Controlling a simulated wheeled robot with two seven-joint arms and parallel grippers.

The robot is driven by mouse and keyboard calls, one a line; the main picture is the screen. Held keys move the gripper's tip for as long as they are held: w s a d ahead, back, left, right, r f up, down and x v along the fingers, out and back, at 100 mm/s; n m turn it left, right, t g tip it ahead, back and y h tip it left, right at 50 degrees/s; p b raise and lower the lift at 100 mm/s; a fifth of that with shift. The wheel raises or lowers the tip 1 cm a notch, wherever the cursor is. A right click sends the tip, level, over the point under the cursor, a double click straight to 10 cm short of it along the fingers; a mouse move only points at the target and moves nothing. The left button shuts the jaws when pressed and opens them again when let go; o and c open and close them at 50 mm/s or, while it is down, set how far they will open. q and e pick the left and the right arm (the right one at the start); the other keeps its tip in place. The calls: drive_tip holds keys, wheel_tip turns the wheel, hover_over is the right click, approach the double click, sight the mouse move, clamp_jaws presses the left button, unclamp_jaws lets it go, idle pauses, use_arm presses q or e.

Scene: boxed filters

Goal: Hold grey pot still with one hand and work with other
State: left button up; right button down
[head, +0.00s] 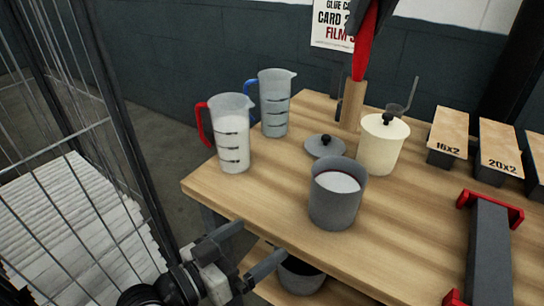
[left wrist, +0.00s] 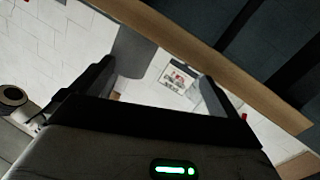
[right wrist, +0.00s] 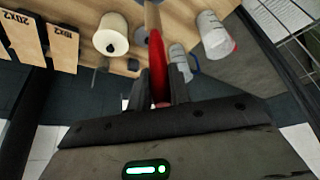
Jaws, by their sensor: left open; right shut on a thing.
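The grey pot (head: 333,212) stands upright near the table's front edge, with white contents inside. Its grey lid (head: 325,147) lies on the table behind it. My left gripper (head: 242,253) is open and empty, low and to the left of the pot, by the table's front edge; its open fingers also show in the left wrist view (left wrist: 155,88). My right gripper (head: 369,10) is shut on a red-handled wooden tool (head: 353,105), held roughly upright behind the pot. The handle also shows in the right wrist view (right wrist: 158,65). The tool's lower end is apart from the pot.
A red-handled jug (head: 232,135) and a blue-handled jug (head: 274,103) stand left. A cream pot (head: 383,148) with a crank is behind right. Labelled boxes (head: 449,135) and a red-ended grey fixture (head: 490,245) stand right. A wire cage (head: 75,110) borders the left. A dark container (head: 300,276) sits below.

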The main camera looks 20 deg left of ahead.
sight(317, 206)
use_arm(q)
drive_tip(key=w+d+r+m, duration=0.1)
drive_tip(key=w+d, duration=0.2)
drive_tip(key=w+d+m+h, duration=0.1)
drive_tip(key=w+d+m, duration=0.1)
drive_tip(key=w+d, duration=0.2)
drive_tip(key=w+d+r+m+h, duration=0.1)
drive_tip(key=w+d, duration=0.2)
drive_tip(key=d, duration=0.1)
drive_tip(key=shift+w+d+r+m+g, duration=0.25)
drive_tip(key=shift+w+r+m+g, duration=0.05)
drive_tip(key=shift+w+m+g, duration=0.1)
drive_tip(key=shift+c, duration=0.3)
drive_tip(key=c, duration=1.3)
use_arm(e)
wheel_tip(317, 206, down, 18)
drive_tip(key=shift+f, duration=0.2)
